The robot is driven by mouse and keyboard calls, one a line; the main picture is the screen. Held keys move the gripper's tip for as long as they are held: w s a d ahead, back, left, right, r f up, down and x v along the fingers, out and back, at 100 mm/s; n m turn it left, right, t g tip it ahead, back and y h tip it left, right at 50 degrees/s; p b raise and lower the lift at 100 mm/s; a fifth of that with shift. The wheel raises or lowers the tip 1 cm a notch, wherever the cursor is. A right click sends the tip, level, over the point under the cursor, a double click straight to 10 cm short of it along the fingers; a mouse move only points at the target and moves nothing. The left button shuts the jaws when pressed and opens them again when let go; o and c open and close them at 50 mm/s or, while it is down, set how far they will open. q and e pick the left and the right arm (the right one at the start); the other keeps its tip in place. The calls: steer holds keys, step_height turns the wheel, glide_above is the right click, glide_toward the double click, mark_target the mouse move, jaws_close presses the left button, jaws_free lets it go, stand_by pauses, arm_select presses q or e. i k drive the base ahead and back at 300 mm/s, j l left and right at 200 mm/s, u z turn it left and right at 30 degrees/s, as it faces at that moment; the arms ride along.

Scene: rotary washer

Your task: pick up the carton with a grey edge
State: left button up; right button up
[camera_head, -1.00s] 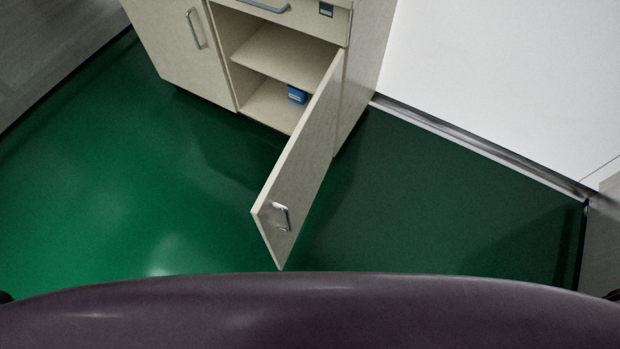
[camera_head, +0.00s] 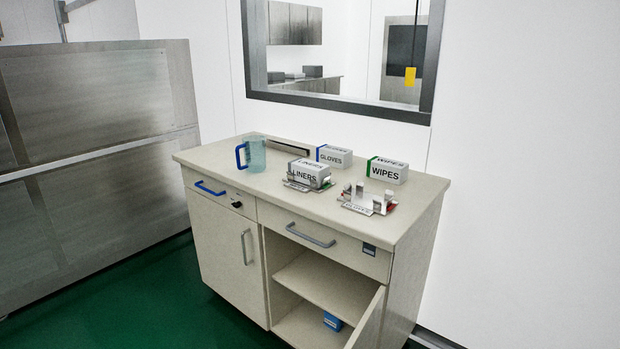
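A white carton marked LINERS (camera_head: 311,173) sits in a small metal holder (camera_head: 298,186) near the middle of the counter top. Its edge looks greyish, though it is small in view. A white carton marked GLOVES (camera_head: 335,156) with a blue edge stands behind it. A white carton marked WIPES (camera_head: 388,170) with a green edge stands to the right. Neither of my grippers is in the camera_head view.
The cabinet's counter top (camera_head: 218,165) also bears a clear jug (camera_head: 256,155) with a blue handle and a second metal holder (camera_head: 368,200). Below, a right-hand door (camera_head: 368,322) stands open, with a blue box (camera_head: 332,322) inside. A steel panel (camera_head: 100,100) stands left; a window is behind.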

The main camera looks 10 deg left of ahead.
mark_target(302, 169)
steer(key=i+l, duration=0.15)
steer(key=l, duration=0.2)
steer(key=i+l+u, duration=0.1)
steer(key=l, duration=0.2)
steer(key=i+l, duration=0.2)
steer(key=l, duration=0.15)
steer(key=i+l+u, duration=0.1)
steer(key=l, duration=0.25)
steer(key=i+l, duration=0.2)
steer(key=l, duration=0.15)
steer(key=u, duration=0.05)
